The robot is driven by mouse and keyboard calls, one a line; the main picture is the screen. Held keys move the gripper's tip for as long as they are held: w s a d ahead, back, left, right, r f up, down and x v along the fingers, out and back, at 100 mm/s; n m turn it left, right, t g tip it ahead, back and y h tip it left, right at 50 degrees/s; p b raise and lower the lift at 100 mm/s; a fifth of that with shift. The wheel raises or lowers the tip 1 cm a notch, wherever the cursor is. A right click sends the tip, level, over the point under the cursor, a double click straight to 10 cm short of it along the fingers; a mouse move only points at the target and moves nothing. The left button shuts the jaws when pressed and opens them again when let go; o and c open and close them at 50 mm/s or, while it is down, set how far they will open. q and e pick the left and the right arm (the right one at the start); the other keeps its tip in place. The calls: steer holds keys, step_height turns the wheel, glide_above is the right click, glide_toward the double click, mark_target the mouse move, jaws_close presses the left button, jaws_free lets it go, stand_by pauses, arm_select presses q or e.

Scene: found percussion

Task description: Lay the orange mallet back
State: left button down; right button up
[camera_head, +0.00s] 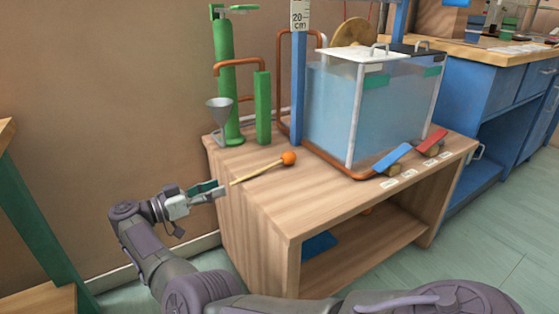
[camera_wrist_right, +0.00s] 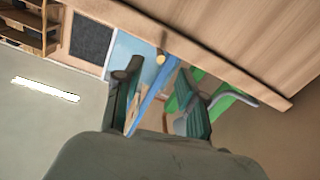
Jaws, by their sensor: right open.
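The orange mallet (camera_head: 289,158) lies on the wooden table top (camera_head: 330,205), near its left part. Its round orange head points right and its thin light handle points left toward my gripper. My right gripper (camera_head: 218,189) is open beside the table's left edge, with its fingertips close to the handle's end. I cannot tell whether they touch. In the right wrist view the two jaws (camera_wrist_right: 158,108) stand apart with nothing clearly between them. I cannot pick out the mallet for certain in that view. My left gripper is not in view.
A grey funnel (camera_head: 220,112), green cylinder (camera_head: 224,65) and green post (camera_head: 262,108) stand at the table's back left. A water tank (camera_head: 335,110) fills the back, with blue (camera_head: 392,158) and red (camera_head: 431,142) paddles before it. The table's front left is bare.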

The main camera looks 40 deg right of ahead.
steer(key=d, duration=0.2)
steer(key=d+b, duration=0.1)
steer(key=d, duration=0.1)
steer(key=shift+s+d+f, duration=0.1)
steer(key=shift+s+f, duration=0.15)
steer(key=shift+s, duration=0.15)
jaws_close()
